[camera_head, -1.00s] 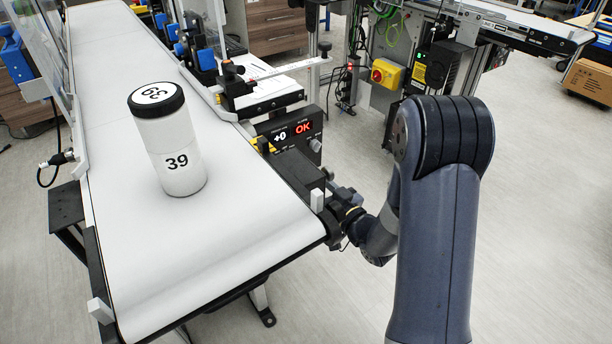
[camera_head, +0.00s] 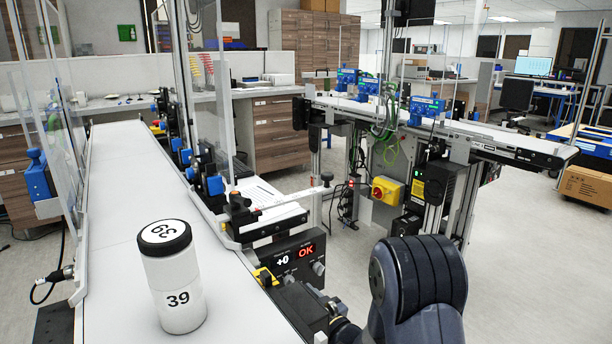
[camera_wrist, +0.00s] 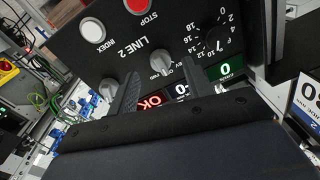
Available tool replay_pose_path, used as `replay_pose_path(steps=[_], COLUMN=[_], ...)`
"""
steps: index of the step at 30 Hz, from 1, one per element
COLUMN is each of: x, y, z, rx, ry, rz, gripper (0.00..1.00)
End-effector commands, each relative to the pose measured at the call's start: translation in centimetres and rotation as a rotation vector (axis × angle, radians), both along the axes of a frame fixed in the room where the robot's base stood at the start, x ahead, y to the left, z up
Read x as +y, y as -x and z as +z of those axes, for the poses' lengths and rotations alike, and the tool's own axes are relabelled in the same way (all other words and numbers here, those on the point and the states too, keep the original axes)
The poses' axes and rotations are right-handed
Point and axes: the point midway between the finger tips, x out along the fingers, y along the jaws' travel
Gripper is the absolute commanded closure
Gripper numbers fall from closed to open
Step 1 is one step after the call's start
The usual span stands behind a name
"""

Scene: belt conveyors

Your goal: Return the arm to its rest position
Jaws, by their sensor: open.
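My arm (camera_head: 420,285) shows at the bottom of the head view, right of the near conveyor, with its elbow uppermost. My gripper is not visible in the head view. In the wrist view my gripper (camera_wrist: 160,70) has its two dark fingers apart with nothing held between them. Beyond the fingers is a dark control panel (camera_wrist: 115,45) marked LINE 2, with a red STOP button (camera_wrist: 138,4), a white INDEX button (camera_wrist: 93,30), knobs, and lit OK and 0 displays. I cannot tell the distance from fingers to panel.
A white bottle (camera_head: 174,285) with a black-edged cap, marked 39, stands upright on the near conveyor belt (camera_head: 120,220). The conveyor's control box (camera_head: 297,258) reads OK beside my arm. Another conveyor (camera_head: 470,132) stands behind. Floor (camera_head: 530,260) at right is clear.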

Motion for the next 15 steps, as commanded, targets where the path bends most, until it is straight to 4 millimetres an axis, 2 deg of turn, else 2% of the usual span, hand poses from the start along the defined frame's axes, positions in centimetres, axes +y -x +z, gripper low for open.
replay_pose_path(steps=[7,15], x=[1.9,1.9], y=[-2.4,-2.5], z=[0.2,0.2], rx=[-0.002,-0.014], ry=[0.000,0.020], rz=[0.001,0.000], gripper=[0.52,0.52])
